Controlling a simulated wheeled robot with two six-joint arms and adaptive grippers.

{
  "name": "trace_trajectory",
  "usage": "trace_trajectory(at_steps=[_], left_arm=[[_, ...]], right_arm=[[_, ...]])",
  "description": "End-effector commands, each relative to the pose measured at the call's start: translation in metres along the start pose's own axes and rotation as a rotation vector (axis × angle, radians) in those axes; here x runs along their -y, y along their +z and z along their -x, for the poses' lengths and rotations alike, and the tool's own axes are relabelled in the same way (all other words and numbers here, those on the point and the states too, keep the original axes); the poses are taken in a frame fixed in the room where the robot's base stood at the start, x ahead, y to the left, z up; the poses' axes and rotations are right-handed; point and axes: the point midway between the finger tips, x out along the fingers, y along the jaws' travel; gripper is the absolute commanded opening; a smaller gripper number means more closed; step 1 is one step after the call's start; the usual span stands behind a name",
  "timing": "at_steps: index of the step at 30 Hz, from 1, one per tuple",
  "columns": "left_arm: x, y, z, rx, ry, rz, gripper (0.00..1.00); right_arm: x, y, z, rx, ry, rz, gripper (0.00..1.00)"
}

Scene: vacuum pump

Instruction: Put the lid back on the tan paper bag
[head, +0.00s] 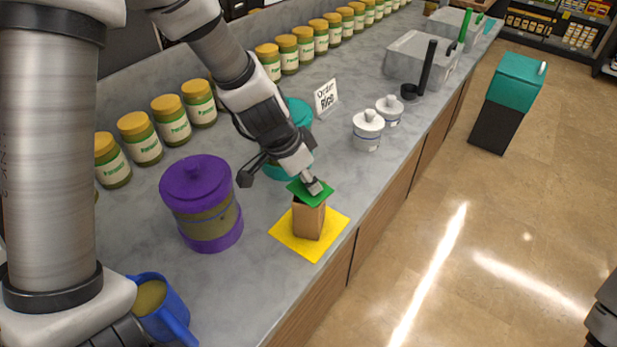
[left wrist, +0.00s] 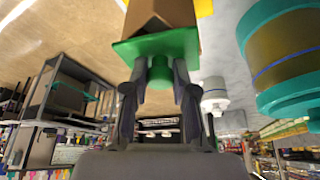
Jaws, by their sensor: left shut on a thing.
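My left gripper (head: 312,186) is shut on the round knob of a green square lid (head: 318,196). The lid is at the top of the tan paper bag (head: 308,222), which stands upright on a yellow mat (head: 283,235). In the left wrist view the green lid (left wrist: 158,44) lies against the bag's end (left wrist: 160,12), with its knob between the fingers (left wrist: 160,82). Whether the lid is fully seated, or a small gap remains, I cannot tell. The bag's opening is hidden by the lid.
A purple-lidded canister (head: 203,205) stands left of the mat, a teal canister (head: 297,112) behind my left arm. A blue mug (head: 160,305) is near the front. White lidded jars (head: 367,130) stand beyond the bag. The counter edge runs close to the mat's right.

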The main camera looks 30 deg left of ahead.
Motion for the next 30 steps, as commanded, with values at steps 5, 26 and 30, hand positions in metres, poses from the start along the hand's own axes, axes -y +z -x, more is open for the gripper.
trace_trajectory(at_steps=[5, 26, 30], left_arm=[[0.0011, -0.0001, -0.0005, -0.001, 0.0, 0.0, 0.11], [0.001, 0.0011, -0.0033, -0.001, 0.0, 0.0, 0.11], [0.001, 0.001, -0.0032, -0.001, 0.0, 0.0, 0.11]], right_arm=[[0.0, 0.0, -0.0013, 0.0, 0.0, 0.0, 0.0], [-0.0001, 0.0, -0.0071, 0.0, 0.0, 0.0, 0.0], [0.0, 0.0001, -0.0069, 0.0, 0.0, 0.0, 0.0]])
